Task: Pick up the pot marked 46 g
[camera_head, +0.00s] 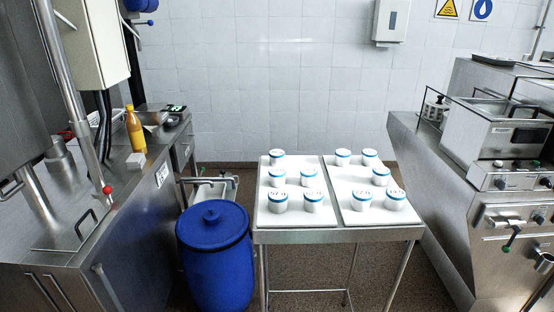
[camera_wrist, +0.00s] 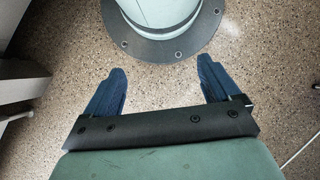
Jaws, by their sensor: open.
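Several white pots with blue-rimmed lids stand upright on two white trays on a steel table in the head view. The left tray (camera_head: 325,219) holds pots at the back left (camera_head: 277,161), in the middle (camera_head: 277,181) and at the front (camera_head: 278,205). The right tray (camera_head: 372,217) holds others, such as the front right pot (camera_head: 395,203). Dark marks show on some lids, but they are too small to read, so I cannot tell which pot is marked 46 g. My gripper (camera_wrist: 160,85) is open and empty in the wrist view, above speckled floor, with no pot near it.
A blue lidded barrel (camera_head: 214,260) stands left of the table. A steel counter with an orange bottle (camera_head: 135,132) is farther left. Steel cooking equipment (camera_head: 500,190) stands on the right. Floor is free between the table and that equipment.

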